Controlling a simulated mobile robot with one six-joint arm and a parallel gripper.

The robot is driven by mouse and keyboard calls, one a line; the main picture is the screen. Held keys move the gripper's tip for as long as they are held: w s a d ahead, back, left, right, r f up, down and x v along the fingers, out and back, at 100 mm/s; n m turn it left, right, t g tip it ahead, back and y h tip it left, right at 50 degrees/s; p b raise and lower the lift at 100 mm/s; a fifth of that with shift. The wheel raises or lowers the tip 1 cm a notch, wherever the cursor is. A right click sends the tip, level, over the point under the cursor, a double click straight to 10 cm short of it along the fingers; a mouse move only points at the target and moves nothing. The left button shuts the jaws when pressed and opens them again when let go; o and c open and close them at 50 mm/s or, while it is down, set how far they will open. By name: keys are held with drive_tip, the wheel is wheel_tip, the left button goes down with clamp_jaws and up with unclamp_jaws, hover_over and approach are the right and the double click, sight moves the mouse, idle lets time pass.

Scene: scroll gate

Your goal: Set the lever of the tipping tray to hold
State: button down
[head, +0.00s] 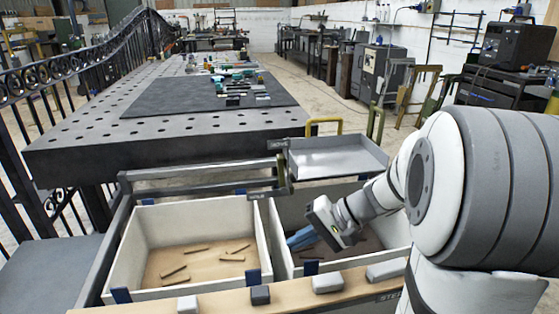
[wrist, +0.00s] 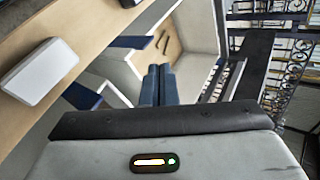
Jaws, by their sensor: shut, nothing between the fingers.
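The grey tipping tray (head: 338,158) is in the head view, behind the right-hand bin, and looks empty. A yellow bent bar (head: 324,121) stands at its back edge, and an olive upright (head: 376,122) stands near its right back corner. I cannot tell which of these, if either, is the lever, or how it is set. A small label plate (head: 278,144) at the tray's left is too small to read. My gripper (head: 290,242) has blue fingers and hangs over the right-hand bin, in front of and below the tray. In the wrist view the fingers (wrist: 159,69) are together and empty.
The left white bin (head: 190,211) holds several brown strips. The right bin (head: 282,258) lies below my gripper. A wooden front ledge (head: 222,303) carries grey and white blocks. A perforated metal table (head: 90,150) fills the left back, beside an iron railing (head: 60,70).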

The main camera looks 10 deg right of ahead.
sight(281, 175)
drive_tip(key=w+d+r+m+t+y+p, duration=0.1)
drive_tip(key=w+d+r+t, duration=0.2)
drive_tip(key=w+d+t, duration=0.2)
drive_tip(key=w+d+r+m+t+y, duration=0.1)
drive_tip(key=w+d+r+t, duration=0.3)
drive_tip(key=d, duration=0.6)
drive_tip(key=w+m, duration=0.1)
drive_tip(key=w, duration=0.1)
drive_tip(key=shift+w+r+t+p, duration=0.3)
drive_tip(key=shift+w+t+p, duration=0.05)
drive_tip(key=shift+t, duration=0.05)
drive_tip(key=shift+s+a+b+x, duration=0.3)
drive_tip(key=shift+s+a+x, duration=0.1)
drive_tip(key=shift+x, duration=1.75)
drive_tip(key=shift+s+a+b+x, duration=0.25)
drive_tip(key=shift+s+a+x, duration=0.1)
drive_tip(key=shift+x, duration=1.8)
drive_tip(key=shift+s+a+b+x, duration=0.3)
drive_tip(key=shift+s+a+x, duration=0.1)
drive_tip(key=shift+x, duration=1.75)
drive_tip(key=shift+d, duration=0.25)
